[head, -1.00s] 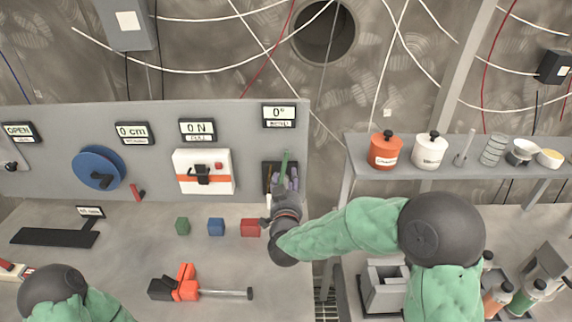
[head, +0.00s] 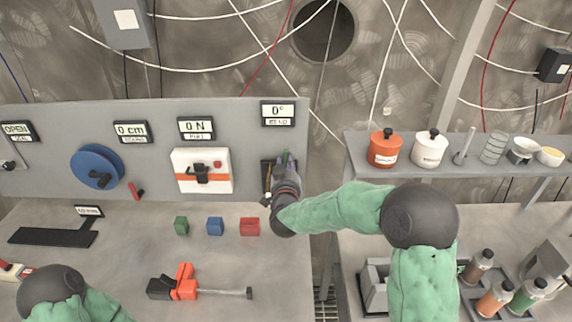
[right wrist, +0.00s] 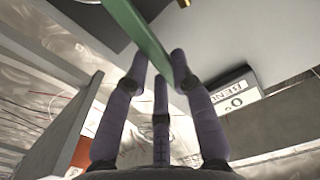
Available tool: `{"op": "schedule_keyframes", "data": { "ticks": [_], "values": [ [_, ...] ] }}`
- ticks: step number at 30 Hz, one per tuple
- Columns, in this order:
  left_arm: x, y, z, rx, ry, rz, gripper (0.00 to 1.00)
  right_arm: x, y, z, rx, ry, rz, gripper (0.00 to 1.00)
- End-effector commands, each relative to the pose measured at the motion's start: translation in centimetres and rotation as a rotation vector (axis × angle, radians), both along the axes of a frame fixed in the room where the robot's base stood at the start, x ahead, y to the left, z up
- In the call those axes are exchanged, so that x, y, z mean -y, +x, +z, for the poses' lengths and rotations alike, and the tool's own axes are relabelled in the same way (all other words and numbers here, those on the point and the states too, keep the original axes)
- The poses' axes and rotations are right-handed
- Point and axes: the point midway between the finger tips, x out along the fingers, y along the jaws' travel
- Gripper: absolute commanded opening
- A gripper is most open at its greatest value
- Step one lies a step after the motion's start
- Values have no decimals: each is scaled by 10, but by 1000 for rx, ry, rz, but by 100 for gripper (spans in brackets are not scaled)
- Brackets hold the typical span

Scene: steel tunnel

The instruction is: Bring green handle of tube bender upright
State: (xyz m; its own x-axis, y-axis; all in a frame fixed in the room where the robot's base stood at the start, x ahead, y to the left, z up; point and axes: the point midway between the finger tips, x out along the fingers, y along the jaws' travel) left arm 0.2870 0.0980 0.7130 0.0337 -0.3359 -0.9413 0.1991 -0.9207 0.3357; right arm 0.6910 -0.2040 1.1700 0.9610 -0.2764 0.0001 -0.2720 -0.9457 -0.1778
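The tube bender (head: 266,176) is mounted at the right end of the grey panel, mostly hidden behind my right gripper (head: 287,166). Only a sliver of its green handle (head: 285,157) shows in the head view. In the right wrist view the green handle (right wrist: 150,35) slants from the top down toward the fingers, its end near the right-hand fingertip. The fingers of the right gripper (right wrist: 158,62) are spread apart; whether one touches the handle I cannot tell. The display (head: 278,114) above reads 0°. My left gripper is out of view.
A shelf with an orange jar (head: 385,149) and a white jar (head: 430,149) stands right of the panel. Green, blue and red blocks (head: 250,227) lie on the bench, with an orange-and-black tool (head: 185,287) in front. The bench between them is clear.

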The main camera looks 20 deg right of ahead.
Motion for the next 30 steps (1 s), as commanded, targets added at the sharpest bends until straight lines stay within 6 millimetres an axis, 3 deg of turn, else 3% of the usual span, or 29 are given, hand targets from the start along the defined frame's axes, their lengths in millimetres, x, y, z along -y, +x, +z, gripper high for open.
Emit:
{"op": "schedule_keyframes", "data": {
  "ticks": [8,18,27,28,30],
  "values": [
    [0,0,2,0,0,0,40,-2,0,1,-5,-14,1,0],
    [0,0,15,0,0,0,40,-19,5,3,-53,-180,1,0],
    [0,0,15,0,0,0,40,-20,6,2,-54,-190,2,0],
    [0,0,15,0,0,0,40,-20,6,2,-54,-190,2,33],
    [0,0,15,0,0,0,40,-20,6,3,-54,-189,2,49]
  ]
}}
